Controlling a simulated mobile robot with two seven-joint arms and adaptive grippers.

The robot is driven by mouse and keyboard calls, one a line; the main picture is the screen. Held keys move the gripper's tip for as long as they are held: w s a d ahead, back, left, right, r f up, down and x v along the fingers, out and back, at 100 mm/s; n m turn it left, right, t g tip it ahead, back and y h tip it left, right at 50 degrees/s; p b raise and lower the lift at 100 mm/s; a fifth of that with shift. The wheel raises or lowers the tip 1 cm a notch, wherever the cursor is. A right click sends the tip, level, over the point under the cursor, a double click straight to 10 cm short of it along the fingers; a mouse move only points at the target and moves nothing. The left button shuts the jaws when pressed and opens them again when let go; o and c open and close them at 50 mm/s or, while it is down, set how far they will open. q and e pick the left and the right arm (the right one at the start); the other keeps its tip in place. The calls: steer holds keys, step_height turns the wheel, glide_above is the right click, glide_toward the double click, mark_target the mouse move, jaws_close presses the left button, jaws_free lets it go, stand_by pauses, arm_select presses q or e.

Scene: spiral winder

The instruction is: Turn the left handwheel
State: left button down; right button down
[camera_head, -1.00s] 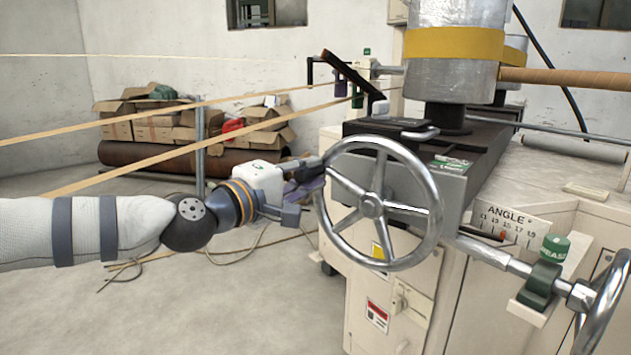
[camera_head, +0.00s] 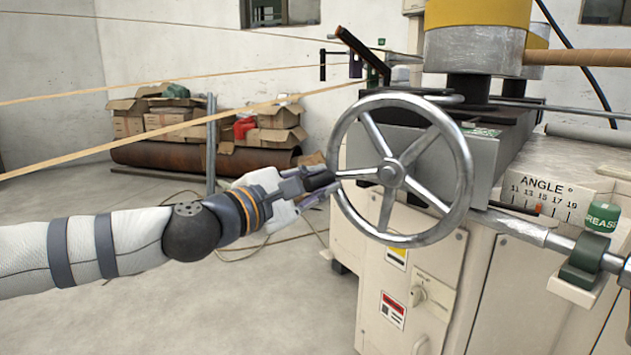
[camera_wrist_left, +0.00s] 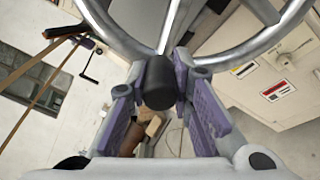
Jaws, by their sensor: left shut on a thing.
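The left handwheel (camera_head: 391,174) is a grey metal wheel with several spokes, on the front of the cream machine. A black handle (camera_head: 320,180) sticks out from the left side of its rim. My left gripper (camera_head: 308,186) is shut on this handle. In the left wrist view, the purple-padded fingers (camera_wrist_left: 157,98) stand on both sides of the black handle (camera_wrist_left: 158,88). The rim and a spoke of the handwheel (camera_wrist_left: 178,25) show behind it. My right gripper is not in view.
The machine body (camera_head: 385,265) stands close behind and below the wheel. Tan strips cross the upper left. Cardboard boxes (camera_head: 165,117) lie by the far wall.

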arm_select(q)
steer(key=shift+s+d+f, duration=0.1)
steer(key=shift+f, duration=0.1)
stand_by(0.4)
steer(key=c, duration=1.4)
jaws_free()
steer(key=v, duration=1.2)
steer(key=shift+r, duration=0.1)
